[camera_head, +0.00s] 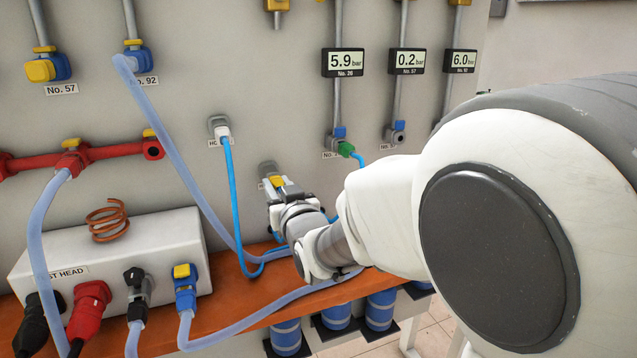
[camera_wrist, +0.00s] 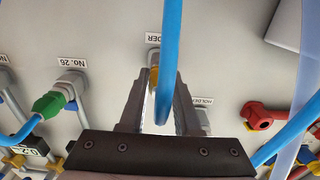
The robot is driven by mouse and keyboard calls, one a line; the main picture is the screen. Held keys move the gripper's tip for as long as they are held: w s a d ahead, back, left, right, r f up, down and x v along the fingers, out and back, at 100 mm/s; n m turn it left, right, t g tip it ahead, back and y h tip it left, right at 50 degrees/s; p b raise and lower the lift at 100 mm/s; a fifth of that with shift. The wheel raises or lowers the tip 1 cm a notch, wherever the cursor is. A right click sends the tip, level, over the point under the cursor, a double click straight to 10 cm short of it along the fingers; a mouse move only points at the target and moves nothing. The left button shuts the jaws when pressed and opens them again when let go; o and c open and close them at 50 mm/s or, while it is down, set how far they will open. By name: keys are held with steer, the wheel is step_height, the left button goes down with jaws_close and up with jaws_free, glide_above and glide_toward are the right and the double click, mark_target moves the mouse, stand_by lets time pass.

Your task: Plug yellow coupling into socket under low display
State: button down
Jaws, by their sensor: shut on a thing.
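The yellow coupling (camera_head: 276,182) is between the fingers of my gripper (camera_head: 284,188), right at a holder socket (camera_head: 267,167) on the grey panel. In the wrist view the yellow coupling (camera_wrist: 153,77) sits against the holder, with a blue hose (camera_wrist: 168,60) running from it in front of the fingers. I cannot tell whether it is still seated. The low display (camera_head: 407,61) reads 0.2 bar. The socket (camera_head: 396,134) below it, right of my gripper, looks empty.
A green coupling (camera_head: 346,149) is in the socket under the 5.9 bar display (camera_head: 345,63). A white coupling (camera_head: 221,131) with a blue hose sits in another holder. The test head box (camera_head: 110,250) and hoses lie on the brown shelf (camera_head: 245,290) below.

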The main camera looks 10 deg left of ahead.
stand_by(0.8)
steer(key=shift+b+v, duration=0.7)
steer(key=shift+v, duration=2.3)
